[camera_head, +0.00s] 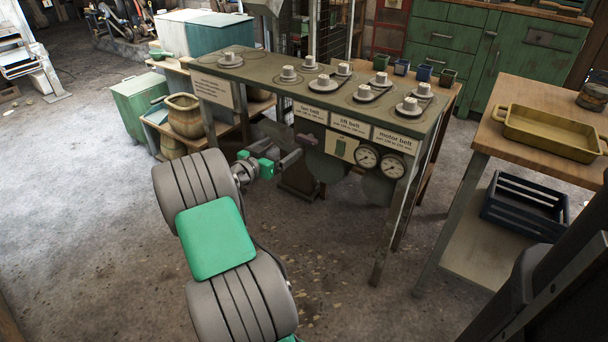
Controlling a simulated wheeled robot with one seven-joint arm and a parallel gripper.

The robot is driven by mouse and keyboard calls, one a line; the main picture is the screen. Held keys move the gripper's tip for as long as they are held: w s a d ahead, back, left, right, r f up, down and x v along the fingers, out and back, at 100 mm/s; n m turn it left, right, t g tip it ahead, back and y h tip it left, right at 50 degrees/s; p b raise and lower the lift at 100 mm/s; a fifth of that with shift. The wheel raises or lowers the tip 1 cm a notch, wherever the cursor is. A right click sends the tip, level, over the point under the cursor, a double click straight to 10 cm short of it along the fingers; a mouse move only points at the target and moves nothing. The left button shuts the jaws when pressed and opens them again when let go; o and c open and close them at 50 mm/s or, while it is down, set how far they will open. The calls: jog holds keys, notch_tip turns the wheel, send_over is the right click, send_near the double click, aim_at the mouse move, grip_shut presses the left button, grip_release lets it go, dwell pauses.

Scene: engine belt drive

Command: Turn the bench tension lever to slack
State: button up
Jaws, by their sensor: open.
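The belt-drive bench (262,75) stands at the centre, with several pale pulleys on its top and labels along its front edge. On its front, below the labels, is a pale plate with a small dark green upright piece (340,148). It looks like the tension lever, but it is too small to tell its setting. My gripper (294,148) is open and empty, in front of the bench's left front part. It is left of the pale plate and apart from it in the picture; its depth from the bench is hard to tell.
Two round gauges (380,161) sit right of the plate. Several small cups (402,67) stand at the bench's back right. A wooden table (545,93) with a yellow tray (545,136) is on the right, a blue crate (525,207) below. A clay pot (184,117) stands left. The front floor is clear.

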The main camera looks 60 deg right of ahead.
aim_at(305, 141)
jog(key=shift+m+g+h, duration=0.3)
jog(key=shift+g+h, duration=0.2)
jog(key=shift+h, duration=0.1)
jog(key=s+d, duration=0.1)
jog(key=d, duration=0.2)
jog(key=s+d+f+b, duration=0.1)
jog(key=d, duration=0.2)
jog(key=s+d+f+b, duration=0.1)
jog(key=d, duration=0.2)
jog(key=shift+s+f, duration=0.25)
jog(key=shift+s, duration=0.05)
jog(key=shift+d+r, duration=0.1)
jog(key=shift+d, duration=0.35)
jog(key=c, duration=1.4)
